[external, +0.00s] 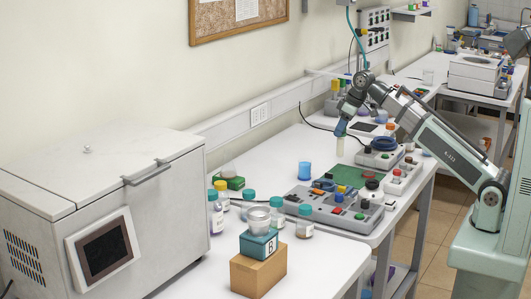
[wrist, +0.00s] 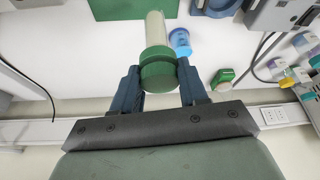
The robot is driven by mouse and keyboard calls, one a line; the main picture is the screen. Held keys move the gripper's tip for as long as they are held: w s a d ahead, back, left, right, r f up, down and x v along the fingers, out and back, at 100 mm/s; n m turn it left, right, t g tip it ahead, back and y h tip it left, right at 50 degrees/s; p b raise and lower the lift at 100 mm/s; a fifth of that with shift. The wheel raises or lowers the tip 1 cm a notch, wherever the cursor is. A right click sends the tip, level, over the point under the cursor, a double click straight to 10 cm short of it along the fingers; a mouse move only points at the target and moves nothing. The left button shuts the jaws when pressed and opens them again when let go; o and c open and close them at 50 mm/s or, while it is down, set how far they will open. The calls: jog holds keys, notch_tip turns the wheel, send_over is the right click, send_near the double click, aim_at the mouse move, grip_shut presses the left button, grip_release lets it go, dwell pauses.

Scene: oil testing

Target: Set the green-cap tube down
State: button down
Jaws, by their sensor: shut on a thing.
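The green-cap tube is in my gripper (wrist: 161,82), and its green cap (wrist: 158,70) sits between the two blue fingers in the wrist view. Its pale, clear body (wrist: 155,28) points away from the wrist. In the external view my gripper (external: 341,128) points down, and the tube (external: 340,147) hangs below it, about upright. The tube appears to be in the air above the bench, near the back of the green mat (external: 347,176). The fingers hide its cap in the external view.
A blue cup (external: 304,170) stands left of the tube; it also shows in the wrist view (wrist: 181,42). A grey control panel (external: 335,208) with buttons lies in front of the mat. Several capped bottles and a box marked B (external: 258,243) stand at the front left.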

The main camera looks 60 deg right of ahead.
aim_at(340, 149)
jog(key=shift+f, duration=4.15)
jog(key=shift+f, duration=0.1)
jog(key=c, duration=0.6)
grip_release()
jog(key=shift+v, duration=6.1)
jog(key=shift+w, duration=0.15)
